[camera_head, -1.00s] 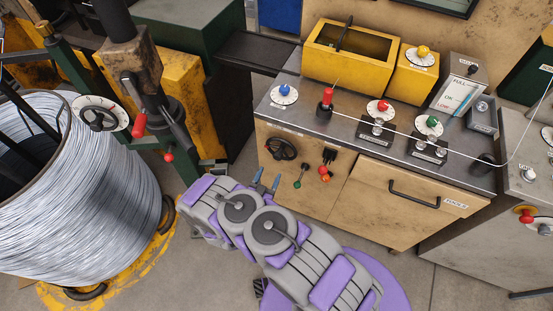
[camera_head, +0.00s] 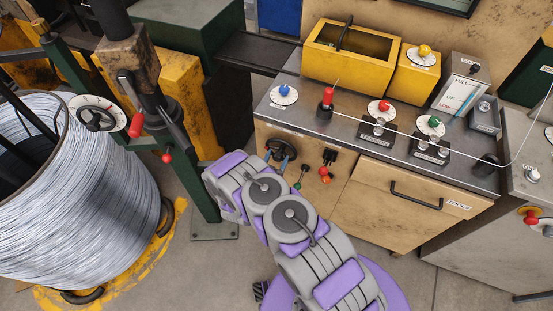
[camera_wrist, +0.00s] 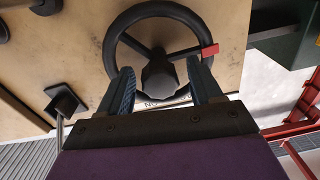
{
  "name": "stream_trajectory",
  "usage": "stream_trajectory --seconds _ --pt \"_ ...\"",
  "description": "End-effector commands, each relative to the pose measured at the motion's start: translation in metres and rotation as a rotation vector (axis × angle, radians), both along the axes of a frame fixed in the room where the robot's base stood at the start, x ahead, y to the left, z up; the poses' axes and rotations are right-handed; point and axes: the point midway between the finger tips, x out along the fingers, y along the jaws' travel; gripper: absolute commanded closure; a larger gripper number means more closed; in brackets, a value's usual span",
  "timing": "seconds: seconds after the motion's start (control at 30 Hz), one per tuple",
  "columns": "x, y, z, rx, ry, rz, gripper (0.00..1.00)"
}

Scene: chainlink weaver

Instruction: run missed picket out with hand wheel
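The black hand wheel (camera_head: 283,148) is on the tan cabinet front. It fills the upper middle of the wrist view, with a dark central hub (camera_wrist: 159,79) and a red mark (camera_wrist: 210,50) on the rim's right side. My gripper (camera_head: 279,157) is at the wheel. In the wrist view my gripper (camera_wrist: 161,84) is open, its two blue fingers on either side of the hub, with small gaps visible. Whether either finger touches the wheel I cannot tell. A label under the hub is mostly hidden by my gripper. I cannot make out a missed picket.
A lever (camera_wrist: 63,100) sits left of the wheel in the wrist view. Red and green knobbed levers (camera_head: 325,172) are right of the wheel. A wire coil (camera_head: 95,190) and green post stand left. A drawer (camera_head: 400,205) is at right.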

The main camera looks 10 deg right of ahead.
Motion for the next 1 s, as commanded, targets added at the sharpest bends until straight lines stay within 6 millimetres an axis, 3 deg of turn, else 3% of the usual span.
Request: stream_trajectory --seconds 0.07,0.67,1.0 --pt "-0.0001 0.0001 0.0 0.0 0.0 0.0 0.43" --pt "0.0001 0.0007 0.0 0.001 -0.001 0.001 1.0" --pt "0.0027 0.0011 -0.0001 -0.008 0.005 0.002 1.0"
